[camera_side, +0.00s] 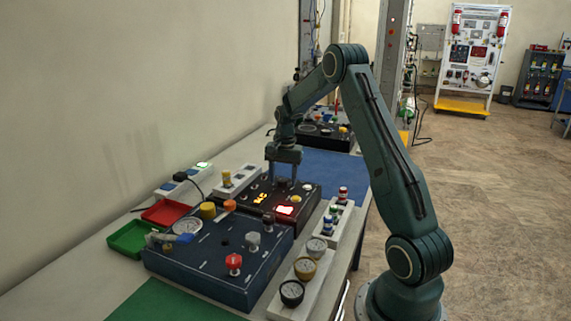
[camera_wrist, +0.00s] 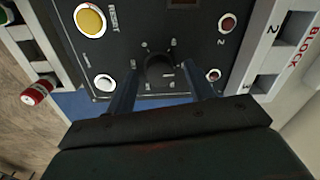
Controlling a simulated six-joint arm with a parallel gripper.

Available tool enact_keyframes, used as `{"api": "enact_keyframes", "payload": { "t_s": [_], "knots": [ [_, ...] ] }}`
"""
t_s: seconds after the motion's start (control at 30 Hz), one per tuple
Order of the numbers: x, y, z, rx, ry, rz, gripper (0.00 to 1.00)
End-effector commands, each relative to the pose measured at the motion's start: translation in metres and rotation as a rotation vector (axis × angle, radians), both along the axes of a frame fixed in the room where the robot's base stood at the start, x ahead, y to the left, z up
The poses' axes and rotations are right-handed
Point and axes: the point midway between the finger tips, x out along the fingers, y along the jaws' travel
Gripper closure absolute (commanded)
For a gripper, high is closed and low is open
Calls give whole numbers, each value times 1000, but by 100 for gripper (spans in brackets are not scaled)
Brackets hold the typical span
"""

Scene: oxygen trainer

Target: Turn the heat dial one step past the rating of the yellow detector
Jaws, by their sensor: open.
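My gripper (camera_side: 285,178) points down over the far part of a dark panel (camera_side: 312,201) with lit orange and red displays. In the wrist view my gripper (camera_wrist: 162,85) is open, one finger on each side of a dark round knob (camera_wrist: 159,66), probably the heat dial. Gaps show between the knob and both fingers. Small marks surround the knob; its setting is not readable. A yellow-ringed gauge (camera_side: 303,268) lies in a white rack, and a yellow-topped piece (camera_side: 227,179) stands in another white block. I cannot tell which is the yellow detector; no rating is readable.
A large yellow button (camera_wrist: 90,20) and several small round fittings surround the knob. A red-capped cylinder (camera_wrist: 37,92) is beside the panel. A blue panel (camera_side: 215,262) with knobs is nearer the camera. Red (camera_side: 165,212) and green (camera_side: 128,238) trays lie left.

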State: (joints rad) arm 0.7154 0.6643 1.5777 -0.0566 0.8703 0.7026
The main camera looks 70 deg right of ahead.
Motion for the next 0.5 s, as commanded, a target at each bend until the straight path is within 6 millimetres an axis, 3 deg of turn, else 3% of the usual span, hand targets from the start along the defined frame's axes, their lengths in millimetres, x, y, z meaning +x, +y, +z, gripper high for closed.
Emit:
{"api": "enact_keyframes", "payload": {
  "t_s": [0.27,0.5],
  "knots": [
    [0,-1,17,-2,-2,0,47],
    [-2,-1,51,-2,-4,0,47]
  ]
}}
